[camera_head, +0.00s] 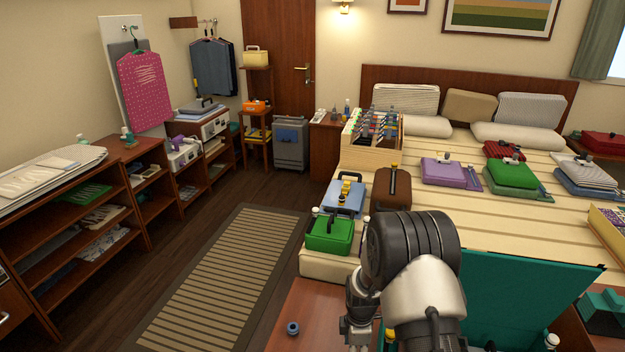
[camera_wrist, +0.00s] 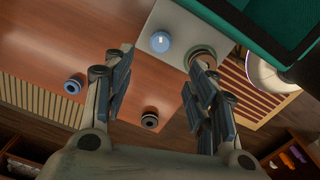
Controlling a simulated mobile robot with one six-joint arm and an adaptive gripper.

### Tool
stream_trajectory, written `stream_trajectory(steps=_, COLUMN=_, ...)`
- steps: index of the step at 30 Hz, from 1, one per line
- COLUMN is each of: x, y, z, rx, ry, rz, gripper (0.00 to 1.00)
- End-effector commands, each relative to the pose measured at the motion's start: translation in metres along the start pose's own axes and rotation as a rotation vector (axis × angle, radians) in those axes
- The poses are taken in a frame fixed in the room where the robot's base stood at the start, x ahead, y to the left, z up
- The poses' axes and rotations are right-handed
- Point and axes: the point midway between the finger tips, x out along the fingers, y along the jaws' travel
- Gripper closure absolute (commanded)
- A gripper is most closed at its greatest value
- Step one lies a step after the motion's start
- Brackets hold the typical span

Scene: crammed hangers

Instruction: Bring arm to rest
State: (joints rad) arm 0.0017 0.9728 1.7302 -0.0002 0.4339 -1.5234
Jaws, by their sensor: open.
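My gripper (camera_head: 360,325) is low in the head view, above a reddish-brown wooden surface, with its lower end near the bottom edge. The wrist view shows my gripper (camera_wrist: 158,78) from behind with its two fingers spread wide and nothing between them. Past the fingers lies the wooden top (camera_wrist: 130,65). A round blue piece (camera_wrist: 73,86) and a dark round piece (camera_wrist: 149,119) are on it. A blue-capped item (camera_wrist: 160,42) is on a pale panel, and a brown-rimmed round item (camera_wrist: 201,58) is close to the right finger.
A teal open case (camera_head: 530,290) stands right of my arm. The bed ahead holds a green case (camera_head: 330,234), a brown case (camera_head: 392,189) and several others. Shelves (camera_head: 85,215) line the left wall, where a pink garment (camera_head: 145,90) hangs. The striped rug (camera_head: 225,275) is clear.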

Motion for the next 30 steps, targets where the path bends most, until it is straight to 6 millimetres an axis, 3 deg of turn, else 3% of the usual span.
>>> stream_trajectory(steps=4, x=-0.067, y=0.005, z=0.0, rx=0.128, ry=0.005, rz=0.048, gripper=0.48)
stream_trajectory(steps=8, x=-0.142, y=-0.006, z=0.001, rx=0.304, ry=0.019, rz=0.093, gripper=0.48)
stream_trajectory(steps=12, x=-0.214, y=-0.031, z=0.002, rx=0.495, ry=0.042, rz=0.139, gripper=0.48)
stream_trajectory(steps=18, x=-0.297, y=-0.086, z=0.004, rx=0.769, ry=0.092, rz=0.2, gripper=0.48)
stream_trajectory(steps=24, x=-0.352, y=-0.155, z=0.008, rx=1.039, ry=0.161, rz=0.253, gripper=0.48)
stream_trajectory(steps=30, x=-0.378, y=-0.224, z=0.011, rx=1.293, ry=0.245, rz=0.292, gripper=0.48)
